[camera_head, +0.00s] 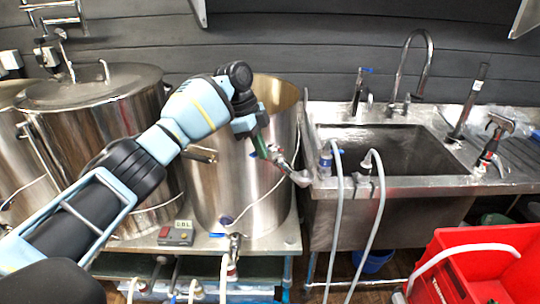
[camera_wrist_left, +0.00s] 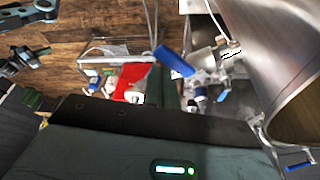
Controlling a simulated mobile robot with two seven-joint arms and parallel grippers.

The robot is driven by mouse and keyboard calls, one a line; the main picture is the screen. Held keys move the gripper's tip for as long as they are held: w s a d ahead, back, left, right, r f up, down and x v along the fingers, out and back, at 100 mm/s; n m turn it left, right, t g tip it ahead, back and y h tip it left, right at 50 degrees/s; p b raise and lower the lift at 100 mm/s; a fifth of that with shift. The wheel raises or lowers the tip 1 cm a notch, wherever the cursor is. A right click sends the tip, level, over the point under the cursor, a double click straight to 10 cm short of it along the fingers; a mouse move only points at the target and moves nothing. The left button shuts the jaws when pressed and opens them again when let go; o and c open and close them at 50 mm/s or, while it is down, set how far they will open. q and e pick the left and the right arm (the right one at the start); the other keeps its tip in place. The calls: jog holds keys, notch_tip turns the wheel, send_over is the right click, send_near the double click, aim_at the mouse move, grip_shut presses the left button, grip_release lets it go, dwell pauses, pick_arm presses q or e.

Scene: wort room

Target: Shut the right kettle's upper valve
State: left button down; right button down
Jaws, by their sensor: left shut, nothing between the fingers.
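The right kettle (camera_head: 240,195) is the open steel pot in the middle of the head view. It also shows at the right edge of the wrist view (camera_wrist_left: 272,45). Its upper valve (camera_head: 288,168) sticks out to the right from its wall, partly hidden by my gripper. In the wrist view the valve's blue lever (camera_wrist_left: 175,62) stands out at an angle beside the steel valve body (camera_wrist_left: 207,60). My left gripper (camera_head: 266,151) is shut and empty, close to the valve; whether it touches the lever I cannot tell. My right gripper is not in view.
A lower valve (camera_head: 235,243) sits at the kettle's foot, beside a small control box (camera_head: 176,233). A lidded kettle (camera_head: 95,110) stands to the left. The sink (camera_head: 390,145) with hanging hoses (camera_head: 378,215) is to the right. A red crate (camera_head: 445,285) stands front right.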

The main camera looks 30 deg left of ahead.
pick_arm(q)
jog(key=shift+a+r, duration=0.1)
jog(key=shift+a, duration=0.35)
jog(key=shift+w+a, duration=0.3)
jog(key=shift+a, duration=0.15)
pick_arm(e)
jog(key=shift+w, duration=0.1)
pick_arm(q)
jog(key=shift+a, duration=0.15)
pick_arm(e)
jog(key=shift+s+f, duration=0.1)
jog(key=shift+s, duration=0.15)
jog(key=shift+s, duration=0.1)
